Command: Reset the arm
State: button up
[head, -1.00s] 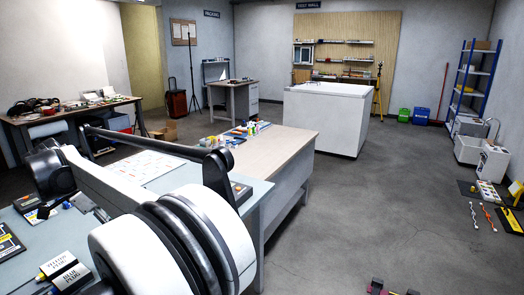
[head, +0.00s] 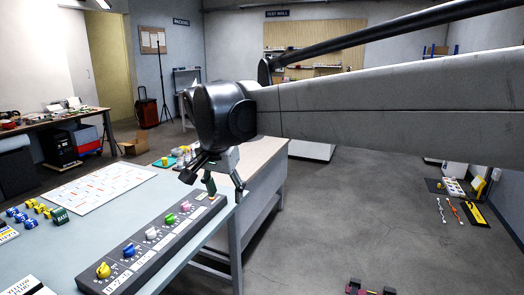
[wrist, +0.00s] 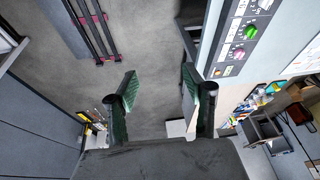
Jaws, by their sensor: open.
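My gripper (head: 213,187) hangs from my arm over the right edge of the workbench, close to the far end of a dark panel with coloured knobs (head: 150,245). In the wrist view my gripper (wrist: 160,88) shows two dark fingers spread apart with bare floor between them and nothing held. The knob panel (wrist: 228,66) lies to the right of the fingers in that view. My arm reaches in from the right side of the head view.
The workbench (head: 180,203) also bears a white printed sheet (head: 95,187), small blue and yellow parts (head: 35,210) and a green block (head: 60,216). A dark rack with red ends (head: 368,288) lies on the floor. The grey floor (head: 350,220) right of the bench is largely clear.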

jog(key=s+d+f+n+t, duration=0.1)
jog(key=s+d+f, duration=0.1)
jog(key=s+d, duration=0.8)
jog(key=s+d+f+n+t, duration=0.1)
jog(key=s+d+f, duration=0.3)
jog(key=d, duration=0.9)
jog(key=s+d+f, duration=0.2)
jog(key=s+d, duration=0.1)
jog(key=s, duration=0.1)
jog(key=s+d+f+n+t, duration=0.1)
jog(key=s+d+f, duration=0.2)
jog(key=s, duration=0.1)
jog(key=shift+s+n, duration=0.3)
jog(key=shift+s, duration=0.1)
